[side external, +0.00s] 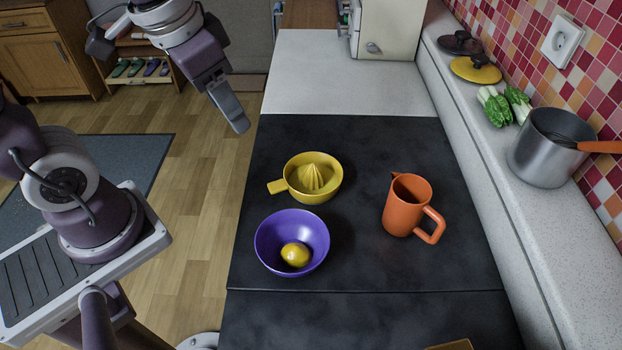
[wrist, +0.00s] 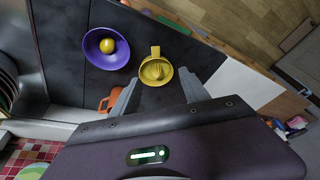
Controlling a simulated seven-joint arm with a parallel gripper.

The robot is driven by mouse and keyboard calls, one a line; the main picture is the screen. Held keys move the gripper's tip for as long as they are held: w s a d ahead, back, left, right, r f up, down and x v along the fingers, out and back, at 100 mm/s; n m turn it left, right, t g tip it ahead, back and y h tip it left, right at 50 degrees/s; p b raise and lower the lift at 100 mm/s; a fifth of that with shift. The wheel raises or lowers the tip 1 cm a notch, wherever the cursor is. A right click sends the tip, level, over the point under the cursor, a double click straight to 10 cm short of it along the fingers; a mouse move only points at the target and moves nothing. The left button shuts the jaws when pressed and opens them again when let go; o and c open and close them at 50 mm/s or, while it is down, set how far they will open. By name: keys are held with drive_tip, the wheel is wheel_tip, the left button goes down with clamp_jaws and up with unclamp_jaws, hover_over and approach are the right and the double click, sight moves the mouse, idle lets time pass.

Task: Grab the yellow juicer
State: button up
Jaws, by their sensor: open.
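The yellow juicer (side external: 313,178) sits on the dark counter top, its short handle pointing left and its ribbed cone in the middle. It also shows in the wrist view (wrist: 155,70), between and beyond the fingertips. My gripper (side external: 238,118) is up and to the left of the juicer in the side view, near the counter's left edge and apart from it. In the wrist view my gripper (wrist: 158,92) has its two fingers spread, with nothing held between them.
A purple bowl (side external: 276,230) holding a lemon (side external: 295,254) stands close in front of the juicer. An orange jug (side external: 405,208) stands to the right. A steel pot (side external: 545,150) and leafy vegetables (side external: 495,106) are on the right ledge. The light counter (side external: 330,75) behind is clear.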

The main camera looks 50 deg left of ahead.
sight(284, 182)
drive_tip(key=w+f+g, duration=0.1)
drive_tip(key=w+f, duration=0.1)
drive_tip(key=f, duration=0.5)
drive_tip(key=w+d+f+m+g, duration=0.1)
drive_tip(key=w+f, duration=0.2)
drive_tip(key=f, duration=0.5)
drive_tip(key=w+f+m+g, duration=0.1)
drive_tip(key=w+f, duration=0.2)
drive_tip(key=f, duration=0.5)
drive_tip(key=shift+w+d, duration=0.1)
drive_tip(key=shift+d, duration=0.15)
drive_tip(key=shift+r, duration=0.1)
clamp_jaws()
